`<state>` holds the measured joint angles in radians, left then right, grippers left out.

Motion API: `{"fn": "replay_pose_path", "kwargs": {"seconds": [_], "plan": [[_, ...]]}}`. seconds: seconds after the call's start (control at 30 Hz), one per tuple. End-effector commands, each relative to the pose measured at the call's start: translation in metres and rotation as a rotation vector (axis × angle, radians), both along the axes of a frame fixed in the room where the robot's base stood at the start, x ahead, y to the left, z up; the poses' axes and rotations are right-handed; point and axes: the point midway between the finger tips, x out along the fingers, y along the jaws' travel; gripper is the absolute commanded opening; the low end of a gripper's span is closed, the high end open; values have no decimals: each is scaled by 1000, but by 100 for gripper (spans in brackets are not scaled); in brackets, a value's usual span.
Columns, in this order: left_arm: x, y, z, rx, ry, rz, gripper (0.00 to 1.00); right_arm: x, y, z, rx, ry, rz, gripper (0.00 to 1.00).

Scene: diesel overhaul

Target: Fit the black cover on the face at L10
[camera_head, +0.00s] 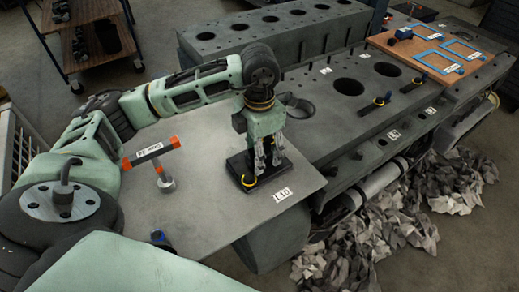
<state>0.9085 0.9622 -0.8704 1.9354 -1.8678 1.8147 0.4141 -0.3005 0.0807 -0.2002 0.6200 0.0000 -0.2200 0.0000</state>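The black cover (237,166) is a dark, flat block on the grey metal plate, with a yellow ring at its near edge. A white label that seems to read L10 (283,194) lies just right of it on the same plate. My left gripper (267,164) points straight down over the right part of the cover. Its two fingers show a gap, but I cannot tell whether they grip a part of the cover. The fingers hide part of the cover, and whether it sits flush is unclear. My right gripper is not in view.
A T-shaped tool with orange ends (151,153) stands on the plate at left. The grey engine block (325,120) with round openings lies behind. A wooden board (405,47) with blue frames sits at the far right. Crumpled grey sheets (390,225) cover the floor.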

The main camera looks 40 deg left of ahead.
Motion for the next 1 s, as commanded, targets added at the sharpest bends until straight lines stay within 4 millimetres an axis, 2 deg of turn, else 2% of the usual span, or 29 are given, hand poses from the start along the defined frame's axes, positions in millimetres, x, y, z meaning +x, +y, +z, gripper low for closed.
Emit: {"fn": "replay_pose_path", "kwargs": {"seconds": [0.17, 0.6, 0.8, 1.0], "plan": [[1, 0, 12, -1, -4, 0, 53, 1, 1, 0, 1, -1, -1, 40], [2, 0, 103, 0, -7, 1, 53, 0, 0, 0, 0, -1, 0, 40], [1, 0, 117, -1, -4, 0, 53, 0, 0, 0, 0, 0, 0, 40], [1, 0, 121, -1, -3, 0, 53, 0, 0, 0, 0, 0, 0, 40]]}}
